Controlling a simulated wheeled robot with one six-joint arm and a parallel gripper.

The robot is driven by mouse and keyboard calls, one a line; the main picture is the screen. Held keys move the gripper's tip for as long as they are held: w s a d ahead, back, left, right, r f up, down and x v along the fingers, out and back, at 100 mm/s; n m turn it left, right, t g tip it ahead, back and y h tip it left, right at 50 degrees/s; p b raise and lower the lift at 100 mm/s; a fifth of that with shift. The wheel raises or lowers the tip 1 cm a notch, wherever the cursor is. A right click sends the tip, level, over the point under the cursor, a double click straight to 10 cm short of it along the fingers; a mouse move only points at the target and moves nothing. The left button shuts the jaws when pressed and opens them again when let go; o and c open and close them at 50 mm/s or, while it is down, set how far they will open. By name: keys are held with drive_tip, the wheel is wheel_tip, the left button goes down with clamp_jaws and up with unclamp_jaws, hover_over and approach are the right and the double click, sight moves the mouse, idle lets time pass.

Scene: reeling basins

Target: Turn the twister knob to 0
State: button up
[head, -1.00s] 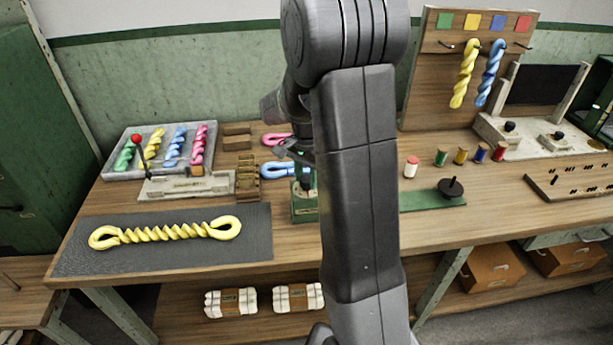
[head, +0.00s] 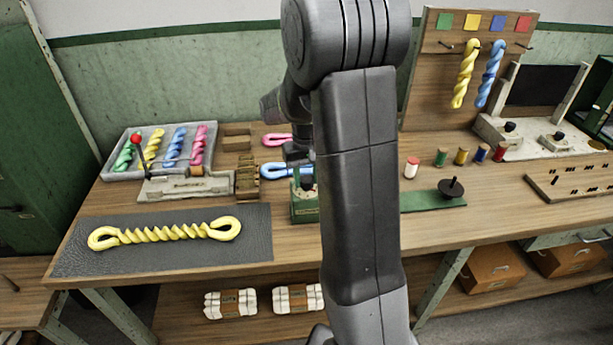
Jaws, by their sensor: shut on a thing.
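The green twister box (head: 305,208) stands near the front middle of the table, just left of my arm's dark forearm. Its right side is partly covered by the forearm. My gripper (head: 303,176) points down onto the top of this box, shut on the twister knob. The knob is hidden by the gripper, and its pointer and any number marks are too small or covered to read.
A lever device with a red ball (head: 136,139) and a brown roller block (head: 247,178) stand left of the box. A blue skein (head: 278,172) lies close behind. A yellow twisted skein (head: 165,233) lies on a dark mat (head: 90,262). Spools stand to the right.

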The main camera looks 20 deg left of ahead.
drive_tip(key=n, duration=1.4)
drive_tip(key=shift+n, duration=0.3)
drive_tip(key=n, duration=1)
drive_tip(key=shift+n, duration=0.3)
drive_tip(key=o, duration=1)
